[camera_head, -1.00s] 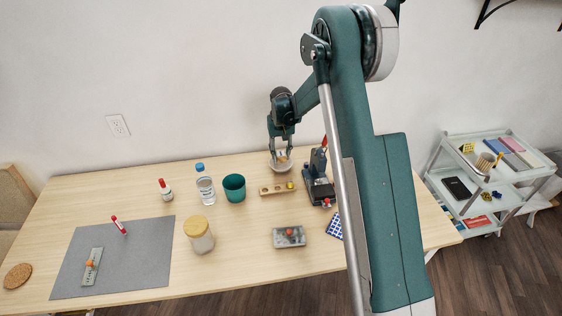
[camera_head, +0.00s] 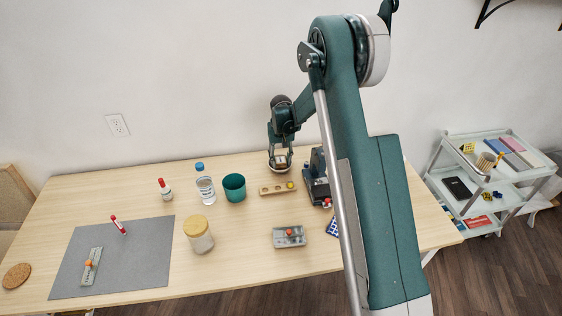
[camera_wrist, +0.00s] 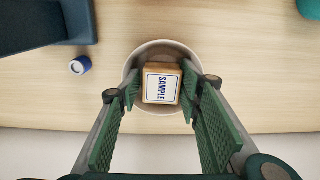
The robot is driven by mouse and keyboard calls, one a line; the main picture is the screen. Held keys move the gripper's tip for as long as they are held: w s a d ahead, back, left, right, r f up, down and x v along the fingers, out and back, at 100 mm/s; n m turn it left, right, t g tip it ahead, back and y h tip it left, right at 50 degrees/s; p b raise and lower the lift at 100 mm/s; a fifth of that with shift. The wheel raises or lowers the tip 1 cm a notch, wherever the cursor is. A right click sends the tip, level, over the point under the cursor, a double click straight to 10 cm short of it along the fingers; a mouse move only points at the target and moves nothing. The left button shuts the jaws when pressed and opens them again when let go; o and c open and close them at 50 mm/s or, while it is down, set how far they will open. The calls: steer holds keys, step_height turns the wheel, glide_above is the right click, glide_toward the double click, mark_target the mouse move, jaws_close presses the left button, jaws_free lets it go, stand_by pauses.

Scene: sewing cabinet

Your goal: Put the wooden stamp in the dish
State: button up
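The wooden stamp (camera_wrist: 162,84) is a small block with a "SAMPLE" label facing up. In the wrist view it lies within the outline of the round pale dish (camera_wrist: 160,46), near its middle. The dish (camera_head: 281,168) stands at the table's back edge in the head view. My gripper (camera_wrist: 161,92) is directly over the dish, with one green ribbed finger on each side of the stamp. Narrow gaps show between the fingers and the stamp, so it looks open. The stamp's underside and its contact with the dish are hidden.
A dark blue device (camera_head: 318,180) stands close to the right of the dish. A wooden block with holes (camera_head: 276,189) lies in front, and a teal cup (camera_head: 234,187) and bottle (camera_head: 204,184) stand left. A jar (camera_head: 198,234) and grey mat (camera_head: 115,258) are nearer the front.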

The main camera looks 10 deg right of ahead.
mark_target(281, 160)
steer(key=shift+r, duration=0.1)
step_height(281, 160, up, 12)
steer(key=p, duration=0.1)
stand_by(0.9)
stand_by(0.4)
steer(key=shift+r, duration=0.15)
steer(key=s+d+r+t, duration=0.2)
steer(key=s+r+t, duration=0.1)
steer(key=s+r, duration=2)
steer(key=s+d+t, duration=0.2)
steer(key=s+t, duration=0.2)
steer(key=s, duration=2.4)
